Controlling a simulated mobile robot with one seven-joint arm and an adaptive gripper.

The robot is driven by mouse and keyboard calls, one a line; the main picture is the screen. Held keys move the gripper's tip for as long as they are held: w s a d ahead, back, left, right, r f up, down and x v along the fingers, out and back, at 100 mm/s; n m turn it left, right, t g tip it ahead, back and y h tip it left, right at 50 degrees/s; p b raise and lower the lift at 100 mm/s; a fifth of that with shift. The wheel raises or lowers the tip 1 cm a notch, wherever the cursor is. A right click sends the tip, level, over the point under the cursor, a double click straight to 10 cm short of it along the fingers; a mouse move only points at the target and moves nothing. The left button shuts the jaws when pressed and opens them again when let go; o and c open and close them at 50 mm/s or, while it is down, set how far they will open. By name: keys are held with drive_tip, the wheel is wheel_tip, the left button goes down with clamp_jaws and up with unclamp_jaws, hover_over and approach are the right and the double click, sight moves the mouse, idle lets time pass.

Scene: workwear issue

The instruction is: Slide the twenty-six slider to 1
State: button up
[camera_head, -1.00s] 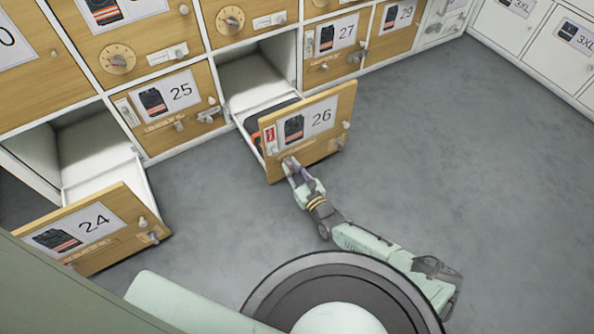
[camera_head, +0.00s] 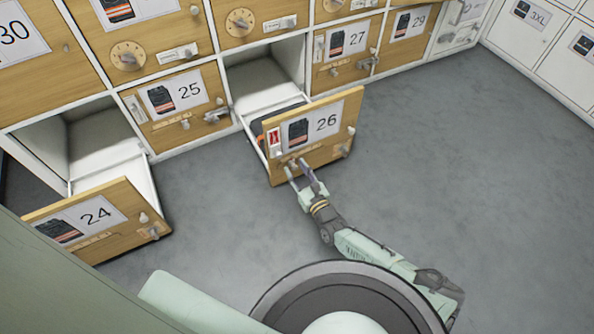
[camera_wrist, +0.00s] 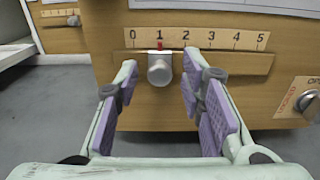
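The twenty-six drawer (camera_head: 343,120) is pulled out, with an orange-and-black item partly visible inside. In the wrist view, its slider is a round grey knob (camera_wrist: 160,69) in a wooden track (camera_wrist: 232,63) under a 0 to 5 scale (camera_wrist: 210,38). The knob's red pointer (camera_wrist: 160,44) lines up with 1. My gripper (camera_wrist: 160,82) is open, with one purple-padded finger on each side of the knob. Gaps show between the knob and both fingers. In the head view, my gripper (camera_head: 297,166) is at the lower left of the drawer front.
Drawer 24 (camera_head: 90,222) also stands open at the left. Drawers 25 (camera_head: 178,105) and 27 (camera_head: 348,45) are shut. A round knob on a red-labelled plate (camera_wrist: 307,103) is right of the slider. The grey floor (camera_head: 460,160) to the right is clear.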

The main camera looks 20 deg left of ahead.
drive_tip(key=v, duration=1.2)
drive_tip(key=shift+s, duration=0.15)
idle(0.4)
